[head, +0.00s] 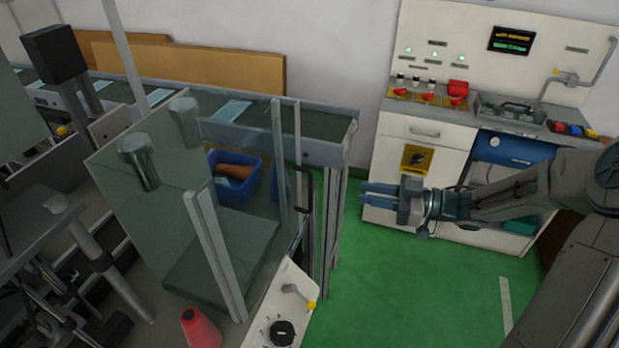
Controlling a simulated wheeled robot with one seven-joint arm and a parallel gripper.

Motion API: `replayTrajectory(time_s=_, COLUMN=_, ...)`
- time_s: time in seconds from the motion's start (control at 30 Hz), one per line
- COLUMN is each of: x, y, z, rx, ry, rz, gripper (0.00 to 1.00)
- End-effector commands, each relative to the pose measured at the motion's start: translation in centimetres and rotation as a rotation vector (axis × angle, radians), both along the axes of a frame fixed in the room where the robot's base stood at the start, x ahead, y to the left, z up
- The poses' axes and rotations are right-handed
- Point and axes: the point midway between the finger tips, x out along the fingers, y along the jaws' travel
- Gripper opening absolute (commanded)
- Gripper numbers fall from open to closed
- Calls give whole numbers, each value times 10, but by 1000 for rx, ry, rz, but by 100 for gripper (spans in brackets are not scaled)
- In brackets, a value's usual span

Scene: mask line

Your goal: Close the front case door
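A clear-walled case with grey metal posts stands left of centre. Its large tilted glass panel (150,190) faces the left front. A dark upright handle (306,190) shows at the case's right side, near thin grey posts. I cannot tell for sure which pane is the front door or how far it stands open. My gripper (378,197) is to the right of the case and its handle, with its blue fingers pointing left. The fingers look apart with nothing between them, and they touch nothing that I can see.
A blue bin (236,178) shows through the glass. A red cone-shaped part (200,328) and a pale control panel (285,310) with a black knob are at the front. A conveyor (330,130) runs behind. A white cabinet (425,135) stands at the back right. Green floor (400,290) is clear.

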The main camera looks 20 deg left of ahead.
Motion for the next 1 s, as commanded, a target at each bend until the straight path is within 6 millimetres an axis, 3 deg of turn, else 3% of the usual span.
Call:
replayTrajectory(time_s=0.17, x=-4, y=14, z=3, rx=15, ry=3, rz=22, gripper=25)
replayTrajectory(time_s=0.7, x=-4, y=118, z=3, rx=12, ry=3, rz=18, gripper=25)
replayTrajectory(time_s=1.0, x=-4, y=137, z=1, rx=10, ry=1, rz=16, gripper=25)
